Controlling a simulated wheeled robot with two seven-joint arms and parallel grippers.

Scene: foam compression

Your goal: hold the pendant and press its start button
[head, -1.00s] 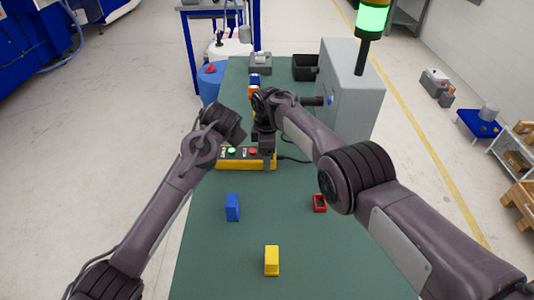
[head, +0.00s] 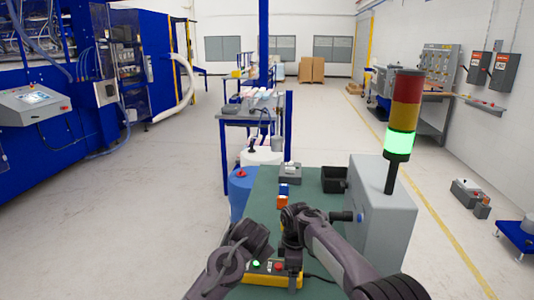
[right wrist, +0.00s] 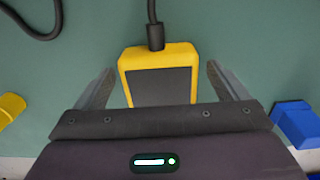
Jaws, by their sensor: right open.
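The pendant (head: 262,279) is a yellow box with a dark face, lying on the green table at the bottom of the head view. A lit green button (head: 256,264) and a red button (head: 279,267) show on it. In the right wrist view the pendant's cable end (right wrist: 160,86) lies between the two fingers of my right gripper (right wrist: 158,72), which is open with a gap on each side. In the head view my right gripper (head: 292,262) is over the pendant's right part. My left arm's end (head: 250,238) is just left of it; its fingers are hidden.
A black cable (right wrist: 154,15) leaves the pendant's end. A blue block (right wrist: 293,122) and a yellow object (right wrist: 10,107) lie to either side. A black bin (head: 333,180) is farther back.

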